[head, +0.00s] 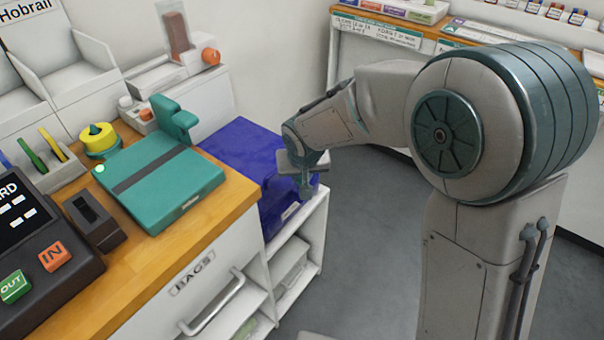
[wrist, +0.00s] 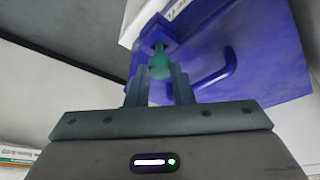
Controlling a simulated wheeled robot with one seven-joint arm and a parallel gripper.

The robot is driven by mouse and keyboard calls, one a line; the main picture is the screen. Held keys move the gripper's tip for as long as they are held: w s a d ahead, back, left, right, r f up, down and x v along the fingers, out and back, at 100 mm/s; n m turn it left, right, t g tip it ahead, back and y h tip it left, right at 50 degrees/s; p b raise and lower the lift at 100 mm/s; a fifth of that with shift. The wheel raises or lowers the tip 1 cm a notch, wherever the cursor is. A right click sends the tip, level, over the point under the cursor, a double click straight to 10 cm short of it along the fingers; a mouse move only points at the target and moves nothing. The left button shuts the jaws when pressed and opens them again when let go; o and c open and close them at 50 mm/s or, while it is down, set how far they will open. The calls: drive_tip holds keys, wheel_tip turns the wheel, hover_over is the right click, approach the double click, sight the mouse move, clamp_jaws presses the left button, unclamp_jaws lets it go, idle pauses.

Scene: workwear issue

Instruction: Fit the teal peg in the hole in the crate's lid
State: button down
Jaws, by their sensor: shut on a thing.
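The blue crate (head: 238,150) stands on a low white shelf unit beside the wooden bench in the head view. Its blue surface and a bar handle also show in the wrist view (wrist: 255,45). My gripper (wrist: 159,82) is shut on the teal peg (wrist: 159,70), whose narrow end points away from the fingers toward a raised blue block on the crate. In the head view my gripper (head: 304,184) is at the crate's right end. The hole is hidden, and I cannot tell whether the peg's tip touches or enters it.
A teal flat device (head: 170,185) lies on the wooden bench (head: 215,225), left of the crate. A yellow roll (head: 98,140) and a dark keypad box (head: 40,250) are farther left. Open grey floor (head: 370,240) lies right of the shelves.

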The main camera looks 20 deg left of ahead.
drive_tip(key=shift+f+b, duration=0.95)
drive_tip(key=shift+f, duration=0.05)
idle(0.4)
drive_tip(key=c, duration=1.2)
unclamp_jaws()
drive_tip(key=shift+r+p, duration=3.05)
drive_tip(key=shift+r, duration=1.5)
